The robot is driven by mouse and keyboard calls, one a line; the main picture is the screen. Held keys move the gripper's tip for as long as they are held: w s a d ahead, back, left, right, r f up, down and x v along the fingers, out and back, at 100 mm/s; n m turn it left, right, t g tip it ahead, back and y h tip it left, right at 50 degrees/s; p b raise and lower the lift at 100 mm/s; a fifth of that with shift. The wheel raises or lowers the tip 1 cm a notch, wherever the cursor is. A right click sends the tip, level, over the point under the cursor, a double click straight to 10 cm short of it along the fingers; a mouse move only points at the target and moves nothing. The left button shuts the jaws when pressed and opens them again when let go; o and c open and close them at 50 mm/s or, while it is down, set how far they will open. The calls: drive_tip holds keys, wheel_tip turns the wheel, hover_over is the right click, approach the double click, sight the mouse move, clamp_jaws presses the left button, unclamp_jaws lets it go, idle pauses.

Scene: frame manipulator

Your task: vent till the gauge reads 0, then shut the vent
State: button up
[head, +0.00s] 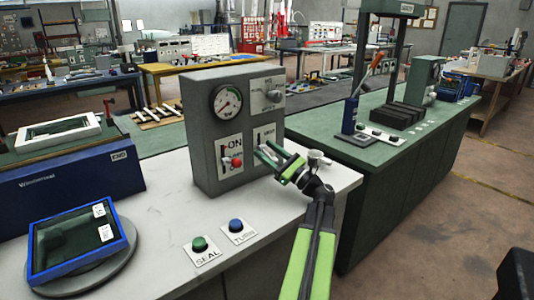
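The round gauge (227,100) is on the upper left of the grey box's front. Its needle is too small to read with certainty. The plate lettered VENT (267,133) is at the lower right of the same front. My gripper (264,152) is right in front of this plate and hides its lower part, so the vent handle's position cannot be made out. I cannot tell whether the gripper touches the handle or how far its fingers are apart.
The grey box (205,150) also carries a red-knobbed ON switch (237,162) and a knob (274,96) at upper right. Green SEAL (199,243) and blue TURN (236,225) buttons lie on the pale bench. A green bench (400,150) is behind right.

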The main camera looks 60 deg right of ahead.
drive_tip(key=b+v, duration=0.6)
drive_tip(key=v, duration=1)
drive_tip(key=shift+s+f+b, duration=0.3)
drive_tip(key=shift+s, duration=0.35)
